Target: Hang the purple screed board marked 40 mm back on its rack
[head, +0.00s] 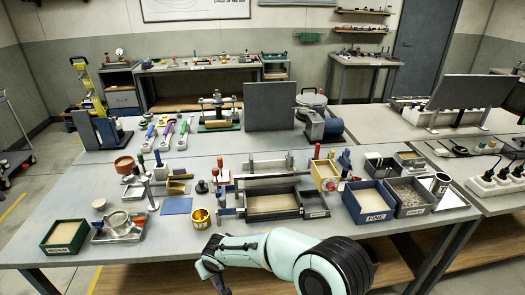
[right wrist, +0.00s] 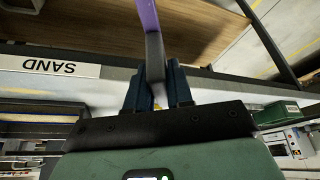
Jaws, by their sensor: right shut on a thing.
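My right gripper (right wrist: 156,88) is shut on the grey end of a purple board (right wrist: 149,14) in the right wrist view. The board runs away from the fingers, past the table's front edge; its 40 mm mark does not show. In the head view my right gripper (head: 211,273) is low in front of the table's front edge, with a small purple bit (head: 226,290) of the board below it. I cannot tell for sure which thing is the rack. My left gripper is not in view.
The worktable (head: 70,190) is crowded. A sand box (head: 270,203) stands near its front middle, a yellow tin (head: 200,217) to its left and a box marked FINE (head: 370,205) to its right. Coloured long-handled tools (head: 166,133) lie at the back left. A wooden lower shelf (right wrist: 195,30) is below.

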